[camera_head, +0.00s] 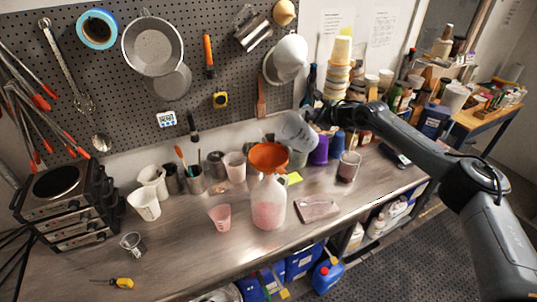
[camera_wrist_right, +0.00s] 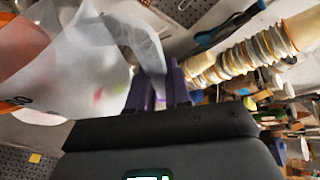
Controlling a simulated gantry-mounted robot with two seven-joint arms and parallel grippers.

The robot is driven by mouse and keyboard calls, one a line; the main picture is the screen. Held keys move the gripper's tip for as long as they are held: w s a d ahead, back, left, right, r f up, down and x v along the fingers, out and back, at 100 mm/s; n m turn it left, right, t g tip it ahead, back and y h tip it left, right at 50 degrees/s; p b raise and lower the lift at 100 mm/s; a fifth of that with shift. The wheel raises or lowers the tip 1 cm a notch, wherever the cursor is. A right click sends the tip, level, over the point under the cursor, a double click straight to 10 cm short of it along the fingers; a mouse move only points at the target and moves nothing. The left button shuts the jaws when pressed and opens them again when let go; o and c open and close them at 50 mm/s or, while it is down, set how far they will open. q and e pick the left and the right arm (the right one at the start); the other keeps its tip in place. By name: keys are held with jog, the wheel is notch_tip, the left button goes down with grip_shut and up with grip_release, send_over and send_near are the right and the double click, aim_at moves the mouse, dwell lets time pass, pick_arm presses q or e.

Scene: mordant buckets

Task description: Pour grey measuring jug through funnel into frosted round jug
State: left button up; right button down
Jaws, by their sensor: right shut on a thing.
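The grey measuring jug (camera_head: 296,131) is held in the air by its handle, tilted, at the upper right of the orange funnel (camera_head: 268,156). My right gripper (camera_head: 320,117) is shut on it. In the right wrist view the jug (camera_wrist_right: 75,65) looks translucent and fills the left side, with its handle at the fingers (camera_wrist_right: 165,90). The funnel sits in the mouth of the frosted round jug (camera_head: 268,205), which stands on the bench with pink contents. No stream is clearly visible. My left gripper is not in view.
A pink cup (camera_head: 220,217) stands left of the frosted jug, and a flat tray-like block (camera_head: 318,208) lies right of it. A glass (camera_head: 348,166) stands further right. Cups and brush pots line the back. The front left of the bench (camera_head: 185,250) is mostly clear.

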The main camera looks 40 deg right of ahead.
jog(key=d+f+m+y+b, duration=0.2)
jog(key=d+f+b, duration=0.1)
jog(key=f+b, duration=0.5)
jog(key=d+f+m+t+y+b, duration=0.1)
jog(key=d+f+m+y+b, duration=0.1)
jog(key=f+b, duration=0.6)
jog(key=shift+s+d+f+m+t+b, duration=0.25)
jog(key=shift+d+m+b, duration=0.5)
jog(key=shift+b, duration=0.95)
dwell(0.4)
dwell(0.3)
